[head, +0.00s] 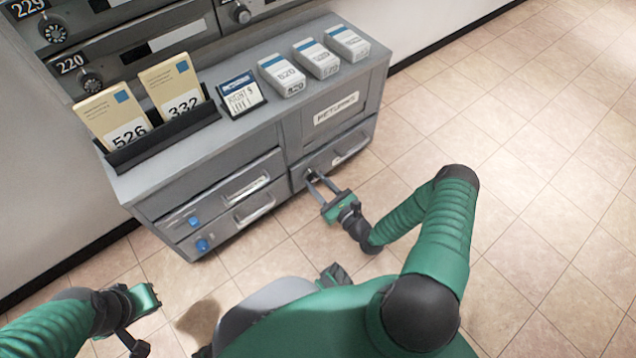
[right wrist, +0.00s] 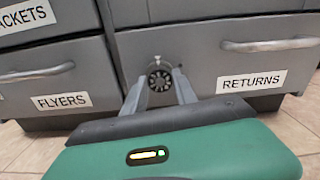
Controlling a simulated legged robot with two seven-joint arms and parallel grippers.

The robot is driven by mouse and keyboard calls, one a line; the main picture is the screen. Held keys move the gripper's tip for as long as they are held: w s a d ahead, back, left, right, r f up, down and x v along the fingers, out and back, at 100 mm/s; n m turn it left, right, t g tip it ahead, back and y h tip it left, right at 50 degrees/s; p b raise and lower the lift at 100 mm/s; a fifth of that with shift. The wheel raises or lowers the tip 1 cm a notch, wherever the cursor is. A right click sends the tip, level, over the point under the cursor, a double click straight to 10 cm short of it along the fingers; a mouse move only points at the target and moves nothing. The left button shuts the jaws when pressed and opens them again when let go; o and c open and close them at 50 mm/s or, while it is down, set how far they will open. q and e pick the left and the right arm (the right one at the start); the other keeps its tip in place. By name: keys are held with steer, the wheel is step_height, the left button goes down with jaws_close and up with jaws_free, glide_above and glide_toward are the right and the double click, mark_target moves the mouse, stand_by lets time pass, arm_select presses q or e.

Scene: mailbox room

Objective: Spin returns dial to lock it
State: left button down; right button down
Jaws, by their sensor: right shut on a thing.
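The returns dial (right wrist: 160,80) is a small round black knob with a pale centre on the grey RETURNS drawer (right wrist: 205,68), left of that drawer's handle. My right gripper (right wrist: 160,92) has its two fingers on either side of the dial and is shut on it. In the head view my right gripper (head: 316,180) reaches the lower right drawer front, and the fingers hide the dial there. The RETURNS drawer looks closed. My left gripper (head: 133,318) is at the lower left, away from the cabinet; its fingers are not clear.
The grey cabinet (head: 220,150) carries upright packets (head: 170,88) in a black holder, a small sign (head: 241,94) and several white boxes (head: 318,58). A FLYERS drawer (right wrist: 50,75) is left of the dial. Wall mailboxes (head: 110,40) stand behind. Tiled floor (head: 530,150) is clear at right.

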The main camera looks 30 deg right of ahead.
steer(key=c, duration=1.2)
jaws_free()
steer(key=shift+d+f, duration=0.15)
steer(key=shift+f, duration=0.15)
steer(key=shift+o, duration=1.2)
steer(key=shift+r, duration=0.1)
steer(key=s+d+p, duration=0.1)
steer(key=s+p, duration=0.6)
steer(key=s, duration=1)
steer(key=shift+w+d, duration=0.1)
